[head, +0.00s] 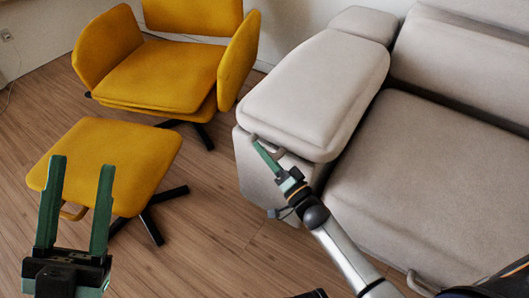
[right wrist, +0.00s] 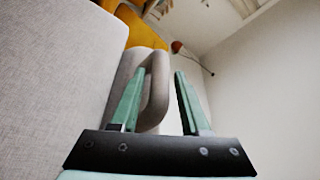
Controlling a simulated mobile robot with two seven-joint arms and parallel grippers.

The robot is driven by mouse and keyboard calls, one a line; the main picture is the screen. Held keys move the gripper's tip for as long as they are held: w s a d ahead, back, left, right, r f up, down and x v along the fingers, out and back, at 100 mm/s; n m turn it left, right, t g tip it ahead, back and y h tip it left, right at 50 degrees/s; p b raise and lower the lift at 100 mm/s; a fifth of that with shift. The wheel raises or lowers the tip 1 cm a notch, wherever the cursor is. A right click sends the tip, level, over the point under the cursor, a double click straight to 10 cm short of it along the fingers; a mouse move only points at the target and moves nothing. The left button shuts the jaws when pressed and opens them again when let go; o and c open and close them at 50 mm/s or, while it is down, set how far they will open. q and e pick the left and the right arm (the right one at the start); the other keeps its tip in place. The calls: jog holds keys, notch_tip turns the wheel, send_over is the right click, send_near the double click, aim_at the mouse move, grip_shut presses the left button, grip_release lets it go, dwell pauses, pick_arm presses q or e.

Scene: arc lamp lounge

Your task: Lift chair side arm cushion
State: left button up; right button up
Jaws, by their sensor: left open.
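The light grey side arm cushion (head: 322,85) lies on the sofa's left arm in the head view. A small grey loop handle (head: 268,147) is at its front lower edge. My right gripper (head: 258,146) is at that handle, below the cushion's front edge. In the right wrist view my right gripper (right wrist: 161,71) has its fingers apart, with the handle (right wrist: 157,105) between them, close to the left finger. A gap shows between the handle and the right finger. My left gripper (head: 82,165) is open and empty, in front of the yellow footstool.
The grey sofa seat (head: 440,180) fills the right side. A yellow armchair (head: 165,75) stands at the back left, and a yellow footstool (head: 110,160) with dark legs in front of it. Wooden floor (head: 205,215) is free between footstool and sofa.

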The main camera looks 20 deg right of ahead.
grip_shut()
dwell(1.1)
